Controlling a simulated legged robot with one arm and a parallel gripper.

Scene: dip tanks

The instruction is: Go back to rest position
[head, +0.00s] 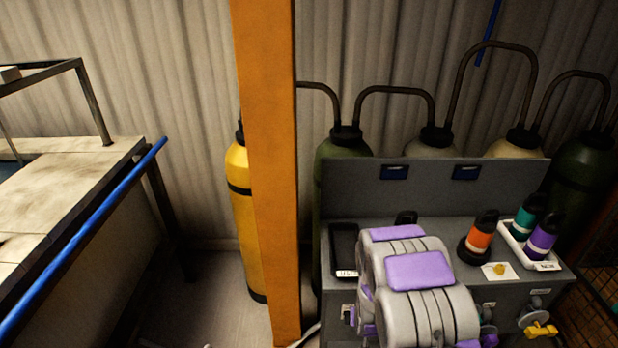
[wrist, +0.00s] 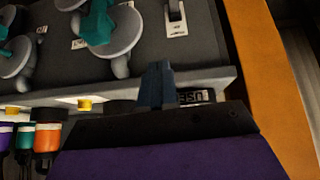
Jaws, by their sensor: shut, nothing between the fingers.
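In the wrist view my gripper (wrist: 157,85) is shut, with its two dark fingers together and nothing between them. It is in front of the grey bench edge, close to a label that reads "USED" upside down. In the head view my grey and purple arm stands folded in front of the grey bench (head: 450,185) and hides my fingers. An orange-banded bottle (head: 480,238) stands on the bench right of my arm. A teal-banded bottle (head: 527,216) and a purple-banded bottle (head: 541,236) stand in a white tray (head: 512,250).
A black tray (head: 343,240) labelled "USED" sits left of my arm. A yellow piece lies on a white card (head: 490,272). An orange post (head: 268,170) stands left of the bench, with gas cylinders (head: 342,145) behind. A worktable (head: 70,190) is far left.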

